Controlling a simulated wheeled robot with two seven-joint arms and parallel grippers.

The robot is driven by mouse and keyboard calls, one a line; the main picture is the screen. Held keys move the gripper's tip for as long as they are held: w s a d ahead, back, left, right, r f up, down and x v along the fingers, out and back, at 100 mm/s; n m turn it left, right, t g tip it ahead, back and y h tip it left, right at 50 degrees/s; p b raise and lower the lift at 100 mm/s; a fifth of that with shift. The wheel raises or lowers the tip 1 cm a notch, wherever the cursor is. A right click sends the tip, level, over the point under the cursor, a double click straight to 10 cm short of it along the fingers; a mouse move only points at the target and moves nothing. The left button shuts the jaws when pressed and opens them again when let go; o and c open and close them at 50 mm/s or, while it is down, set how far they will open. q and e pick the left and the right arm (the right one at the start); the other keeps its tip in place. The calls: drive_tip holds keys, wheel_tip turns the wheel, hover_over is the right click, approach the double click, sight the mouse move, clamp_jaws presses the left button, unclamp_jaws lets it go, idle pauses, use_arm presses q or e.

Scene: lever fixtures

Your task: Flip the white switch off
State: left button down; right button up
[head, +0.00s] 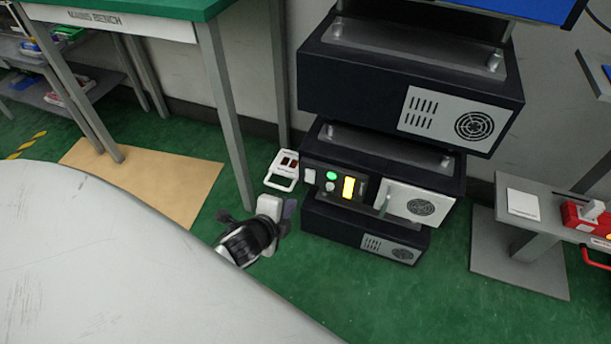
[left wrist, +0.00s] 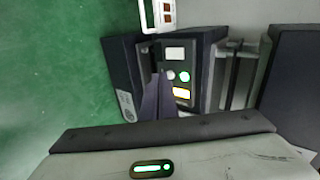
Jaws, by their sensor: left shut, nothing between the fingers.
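The white switch (head: 309,176) is a small pale square at the left end of the middle dark unit's front (head: 318,157). It also shows in the left wrist view (left wrist: 175,53), near the top of the same panel. Whether it is on or off I cannot tell. A round green light (head: 331,176), lit, a grey knob (head: 330,187) and a lit yellow panel (head: 348,187) sit beside it. My left gripper (head: 289,210) is shut and empty, low and left of the switch. Its dark fingers (left wrist: 158,92) point at the panel in the wrist view, apart from the switch as far as I see. My right gripper is not in view.
A white frame with two brown-red parts (head: 284,168) stands just left of the unit. Dark units are stacked above (head: 345,85) and below (head: 330,222). A green-topped bench (head: 150,8) stands behind left. A grey stand (head: 520,230) is at right. The green floor in front is clear.

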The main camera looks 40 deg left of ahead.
sight(310, 181)
use_arm(q)
drive_tip(key=shift+w+a+m, duration=0.3)
drive_tip(key=shift+a, duration=0.05)
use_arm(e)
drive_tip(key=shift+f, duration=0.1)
